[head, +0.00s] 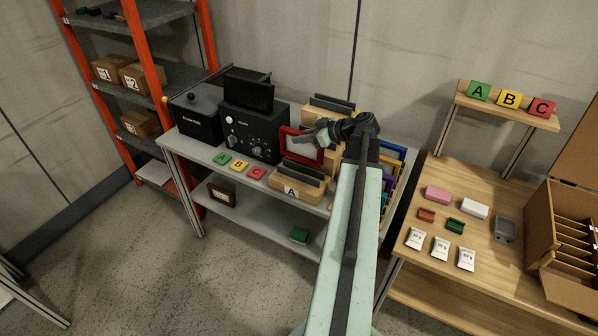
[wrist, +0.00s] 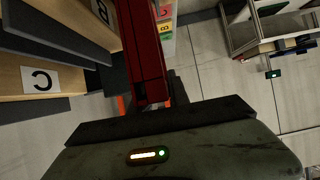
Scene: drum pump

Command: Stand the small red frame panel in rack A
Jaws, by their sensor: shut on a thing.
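The small red frame panel (head: 301,159) is held upright in my gripper (head: 319,138), above and behind rack A. In the wrist view the panel (wrist: 143,52) shows edge-on as a red bar running up from the dark jaw (wrist: 165,122). Rack A (head: 290,192) is a wooden block with dark upright dividers and an "A" label, at the front of the grey table. The panel appears apart from it in the head view. The wrist view shows a rack labelled C (wrist: 40,82) and part of one labelled B (wrist: 101,12), left of the panel.
A black control box (head: 252,130) stands left of the racks. Green, yellow and red letter tiles (head: 239,165) lie in front of it. Several coloured frames (head: 390,172) stand to the right, partly behind my arm. A wooden table (head: 480,220) with small items is farther right.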

